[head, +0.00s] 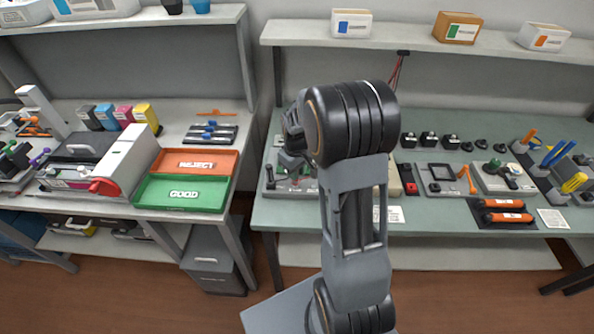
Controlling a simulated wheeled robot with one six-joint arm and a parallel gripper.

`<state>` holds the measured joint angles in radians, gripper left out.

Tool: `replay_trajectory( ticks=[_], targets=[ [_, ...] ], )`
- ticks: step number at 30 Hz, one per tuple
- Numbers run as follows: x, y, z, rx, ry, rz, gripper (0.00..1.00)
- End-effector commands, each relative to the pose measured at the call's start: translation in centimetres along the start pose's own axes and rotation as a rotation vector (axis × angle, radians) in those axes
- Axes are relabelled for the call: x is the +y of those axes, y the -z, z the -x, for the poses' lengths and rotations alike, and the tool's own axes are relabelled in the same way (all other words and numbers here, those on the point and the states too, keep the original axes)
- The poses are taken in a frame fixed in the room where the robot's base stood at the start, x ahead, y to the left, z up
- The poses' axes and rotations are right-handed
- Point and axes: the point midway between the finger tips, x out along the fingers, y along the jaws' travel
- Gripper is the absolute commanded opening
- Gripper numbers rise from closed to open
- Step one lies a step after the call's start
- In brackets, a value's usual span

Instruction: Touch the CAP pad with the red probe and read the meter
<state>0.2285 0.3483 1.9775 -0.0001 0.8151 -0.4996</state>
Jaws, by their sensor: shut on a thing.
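My gripper (293,168) shows only in part at the left of my forearm, low over a grey test board (277,188) on the right bench. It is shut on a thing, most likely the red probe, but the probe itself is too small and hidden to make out. Small red parts show on the board below the gripper. I cannot pick out the CAP pad or tell whether anything touches it. The meter's face is not visible; a beige edge (395,181) just right of my arm may belong to it.
Red and dark leads (395,70) hang from under the shelf behind my arm. Right of the arm are a dark square frame (437,179), several black parts and orange cylinders (506,217).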

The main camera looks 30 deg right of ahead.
Motion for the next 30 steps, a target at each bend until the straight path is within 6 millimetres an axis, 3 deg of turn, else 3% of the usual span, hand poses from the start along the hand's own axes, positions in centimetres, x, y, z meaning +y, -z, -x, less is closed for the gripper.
replay_trajectory(
  ticks=[14,30],
  targets=[
    [0.0,0.0,0.2,-0.001,0.001,0.0,0.0],
    [0.0,0.0,4.6,0.001,0.0,0.0,0.0]
  ],
)
